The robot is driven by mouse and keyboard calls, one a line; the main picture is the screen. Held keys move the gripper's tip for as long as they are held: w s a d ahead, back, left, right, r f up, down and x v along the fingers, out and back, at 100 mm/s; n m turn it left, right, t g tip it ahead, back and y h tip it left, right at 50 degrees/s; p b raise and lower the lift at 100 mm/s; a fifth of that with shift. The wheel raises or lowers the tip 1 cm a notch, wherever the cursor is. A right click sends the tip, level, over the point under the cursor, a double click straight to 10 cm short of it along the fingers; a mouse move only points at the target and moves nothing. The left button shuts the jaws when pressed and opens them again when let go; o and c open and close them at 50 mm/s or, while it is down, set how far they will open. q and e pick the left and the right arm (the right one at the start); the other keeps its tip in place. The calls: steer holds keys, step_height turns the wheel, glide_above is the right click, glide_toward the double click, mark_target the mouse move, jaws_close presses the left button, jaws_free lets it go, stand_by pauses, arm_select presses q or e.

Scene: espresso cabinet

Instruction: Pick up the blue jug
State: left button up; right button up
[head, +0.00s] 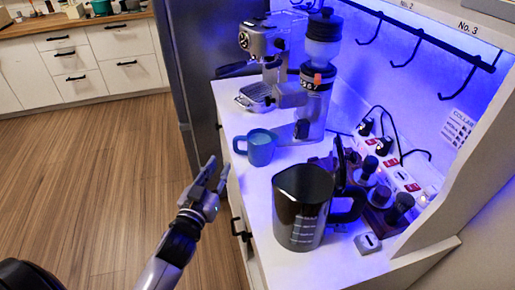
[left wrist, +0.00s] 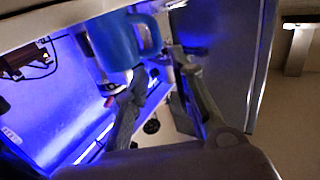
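The blue jug (head: 260,148) stands upright on the white cabinet top, in front of the coffee grinder, with its handle towards the left. In the left wrist view the jug (left wrist: 112,45) shows at the top, with its handle (left wrist: 153,32) to its right. My left gripper (head: 216,174) is in front of the cabinet's edge, to the left of and nearer than the jug, and apart from it. In the left wrist view my left gripper (left wrist: 160,63) has its two fingers spread, with nothing between them. My right gripper is not in view.
A dark pitcher (head: 302,205) stands nearer on the same top. The coffee grinder (head: 312,95) and espresso machine (head: 262,55) are behind the jug. Several dark-handled tools (head: 381,190) and a power strip (head: 403,180) are at the right. The wooden floor (head: 90,180) is clear.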

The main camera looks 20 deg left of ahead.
mark_target(234, 144)
arm_select(q)
steer(key=w+p, duration=0.1)
steer(key=w, duration=0.6)
steer(key=w+p, duration=0.1)
steer(key=w, duration=0.3)
steer(key=shift+w+a+f+p, duration=0.15)
steer(key=shift+w+a+p, duration=0.1)
steer(key=shift+a+p, duration=0.1)
steer(key=shift+w+f, duration=0.1)
steer(key=shift+w, duration=0.25)
jaws_close()
